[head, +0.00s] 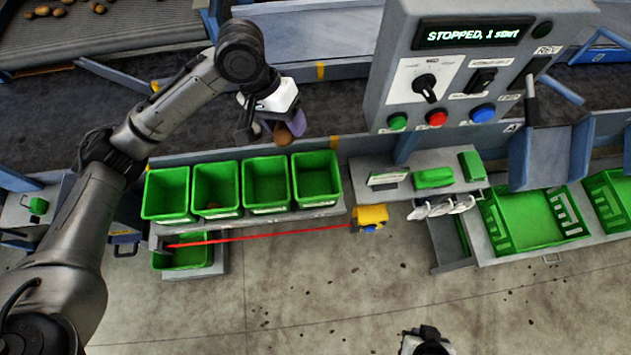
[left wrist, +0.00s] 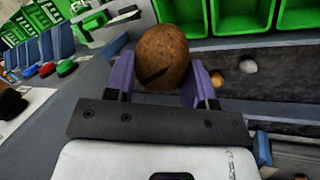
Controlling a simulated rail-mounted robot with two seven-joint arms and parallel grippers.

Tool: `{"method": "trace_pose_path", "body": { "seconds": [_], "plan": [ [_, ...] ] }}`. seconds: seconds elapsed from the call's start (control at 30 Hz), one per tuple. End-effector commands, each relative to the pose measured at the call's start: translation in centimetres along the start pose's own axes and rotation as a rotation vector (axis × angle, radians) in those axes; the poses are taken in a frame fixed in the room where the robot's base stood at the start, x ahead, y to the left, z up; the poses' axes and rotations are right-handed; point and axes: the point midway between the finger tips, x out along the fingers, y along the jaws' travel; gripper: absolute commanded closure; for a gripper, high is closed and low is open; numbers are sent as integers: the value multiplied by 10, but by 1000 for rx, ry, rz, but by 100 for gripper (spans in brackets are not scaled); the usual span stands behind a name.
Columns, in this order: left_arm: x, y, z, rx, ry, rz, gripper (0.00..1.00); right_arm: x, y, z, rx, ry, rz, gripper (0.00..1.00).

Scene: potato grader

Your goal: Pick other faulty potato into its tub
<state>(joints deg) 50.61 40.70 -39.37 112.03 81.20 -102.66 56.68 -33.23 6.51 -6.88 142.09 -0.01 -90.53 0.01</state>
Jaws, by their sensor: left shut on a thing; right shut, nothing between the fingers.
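My left gripper (head: 272,126) is shut on a brown potato (head: 283,136) above the conveyor edge, just behind the row of green tubs. In the left wrist view the potato (left wrist: 163,55) sits between the purple fingers and has a dark slit on its skin. The row has a left tub (head: 166,194), a second tub (head: 216,189) with something small and brown inside, a third tub (head: 267,184) and a right tub (head: 317,177). Their labels are not readable. My right gripper (head: 427,343) is at the bottom edge, shut and empty, away from the tubs.
A control panel (head: 470,60) reads "STOPPED, 1 start". A yellow device (head: 370,217) sends a red line to a lower green tub (head: 182,252). A green crate (head: 530,217) stands at right.

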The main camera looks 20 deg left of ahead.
Motion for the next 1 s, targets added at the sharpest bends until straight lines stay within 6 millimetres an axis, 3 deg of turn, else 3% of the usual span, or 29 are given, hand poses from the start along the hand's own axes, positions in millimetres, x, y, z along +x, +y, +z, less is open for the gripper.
{"method": "trace_pose_path", "body": {
  "seconds": [0.13, 0.23, 0.4, 0.5, 0.73, 1.0],
  "plan": [
    [55, 2, 16, 25, -19, 1, 75, 7, 0, 2, -2, 0, 1, 100],
    [98, -6, 17, -1, -11, 1, 75, 9, 1, 3, -4, 0, 3, 100],
    [165, -23, 1, -79, 22, 0, 75, 12, 3, 4, -11, -1, 8, 100],
    [190, -37, -19, -106, 36, -1, 75, 11, 3, 4, -11, -1, 9, 100],
    [210, -63, -54, -99, 37, 0, 75, 11, 3, 4, -10, -1, 8, 100],
    [212, -61, -64, -11, 5, 1, 75, 14, 1, 5, -4, -1, 4, 100]
  ]
}}
